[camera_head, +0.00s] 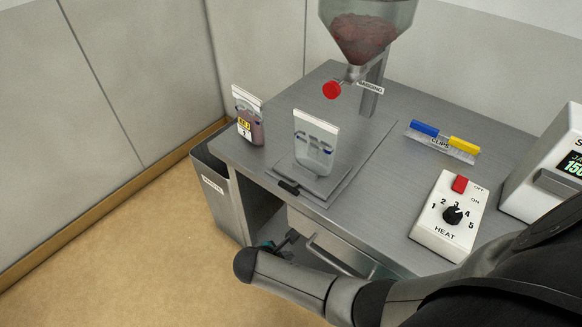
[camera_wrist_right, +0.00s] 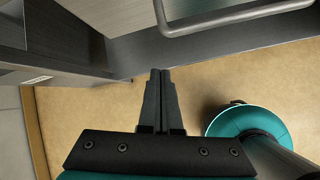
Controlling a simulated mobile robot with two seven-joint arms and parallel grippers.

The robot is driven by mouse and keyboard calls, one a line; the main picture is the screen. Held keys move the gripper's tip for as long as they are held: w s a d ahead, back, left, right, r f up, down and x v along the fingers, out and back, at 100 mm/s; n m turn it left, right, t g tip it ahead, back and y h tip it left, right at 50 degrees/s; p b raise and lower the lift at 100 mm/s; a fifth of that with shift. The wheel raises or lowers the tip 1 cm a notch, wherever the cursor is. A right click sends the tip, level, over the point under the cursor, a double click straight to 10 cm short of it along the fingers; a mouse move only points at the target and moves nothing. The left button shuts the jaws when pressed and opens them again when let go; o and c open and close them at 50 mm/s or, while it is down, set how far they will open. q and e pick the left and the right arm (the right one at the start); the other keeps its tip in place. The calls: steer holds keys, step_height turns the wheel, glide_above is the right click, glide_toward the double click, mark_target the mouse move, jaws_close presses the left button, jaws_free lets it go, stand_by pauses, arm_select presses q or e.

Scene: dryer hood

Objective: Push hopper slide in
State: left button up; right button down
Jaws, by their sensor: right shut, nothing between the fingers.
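The hopper (camera_head: 363,30) is clear, holds reddish-brown material and hangs over the back of the steel bench, with a red knob (camera_head: 332,90) at its outlet. A flat metal slide plate (camera_head: 338,188) with a dark handle (camera_head: 289,187) lies at the bench's front left edge, apart from and in front of the outlet. A clear pouch (camera_head: 316,142) stands upright on the plate. My right gripper (camera_head: 292,237) is low in front of the bench, below the handle, partly hidden by its own arm. In the right wrist view its fingers (camera_wrist_right: 160,75) are shut and empty. My left gripper is not in view.
A filled, labelled pouch (camera_head: 249,115) stands at the bench's left edge above a grey bin (camera_head: 214,190). A drawer handle (camera_head: 338,258) juts out near my right arm. A clips holder (camera_head: 440,147), heat control box (camera_head: 449,215) and white machine (camera_head: 545,180) stand to the right.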

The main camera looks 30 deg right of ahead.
steer(key=w+r+n+t+h+p, duration=0.1)
steer(key=w+r, duration=0.2)
steer(key=r, duration=0.3)
steer(key=w+r+n+h+p, duration=0.1)
steer(key=w+r+n+h, duration=0.15)
steer(key=r, duration=0.45)
steer(key=h, duration=0.1)
glide_toward(301, 173)
steer(key=shift+t+h, duration=0.25)
steer(key=shift+t, duration=0.05)
steer(key=x, duration=0.3)
steer(key=b+x, duration=0.1)
steer(key=x, duration=0.2)
steer(key=shift+s+f, duration=0.2)
steer(key=shift+f, duration=0.1)
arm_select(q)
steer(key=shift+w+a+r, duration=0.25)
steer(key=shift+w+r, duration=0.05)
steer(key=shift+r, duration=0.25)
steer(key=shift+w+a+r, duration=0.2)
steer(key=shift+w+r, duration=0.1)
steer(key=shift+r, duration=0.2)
